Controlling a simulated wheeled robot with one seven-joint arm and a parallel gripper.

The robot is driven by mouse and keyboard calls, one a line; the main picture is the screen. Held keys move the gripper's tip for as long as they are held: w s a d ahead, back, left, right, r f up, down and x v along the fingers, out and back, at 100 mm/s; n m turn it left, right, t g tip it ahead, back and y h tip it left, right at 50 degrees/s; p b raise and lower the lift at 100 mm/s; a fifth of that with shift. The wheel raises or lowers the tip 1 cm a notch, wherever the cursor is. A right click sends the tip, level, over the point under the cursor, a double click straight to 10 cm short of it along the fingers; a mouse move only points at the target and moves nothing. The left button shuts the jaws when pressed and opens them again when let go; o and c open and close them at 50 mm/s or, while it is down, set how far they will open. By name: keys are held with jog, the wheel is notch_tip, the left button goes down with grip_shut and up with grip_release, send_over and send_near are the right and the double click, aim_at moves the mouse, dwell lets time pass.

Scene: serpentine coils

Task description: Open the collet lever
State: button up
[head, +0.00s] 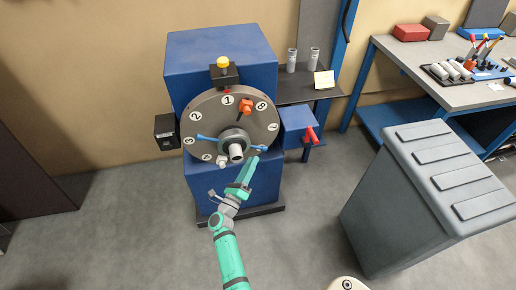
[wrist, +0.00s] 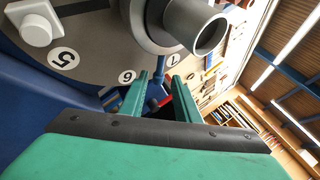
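The blue machine carries a round grey numbered plate (head: 204,108) with a protruding metal collet tube (head: 235,152) at its hub; the tube is large in the wrist view (wrist: 210,36). A blue lever (head: 206,139) shows left of the hub, and a blue arm (head: 262,148) shows on its right. My gripper (head: 252,162) is just below and right of the hub, near that right arm. In the wrist view my gripper (wrist: 160,82) is open, with a blue rod end (wrist: 154,104) seen between its fingers. Contact cannot be told.
A red handle (head: 310,134) stands on a blue box right of the plate. A large grey bin (head: 415,210) stands at right, before a workbench (head: 420,61). Floor left of the machine is clear.

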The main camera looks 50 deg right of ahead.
aim_at(258, 147)
jog(key=x, duration=0.7)
jog(key=shift+w+d+r, duration=0.1)
jog(key=shift+w+d, duration=0.1)
jog(key=shift+d, duration=0.05)
grip_shut()
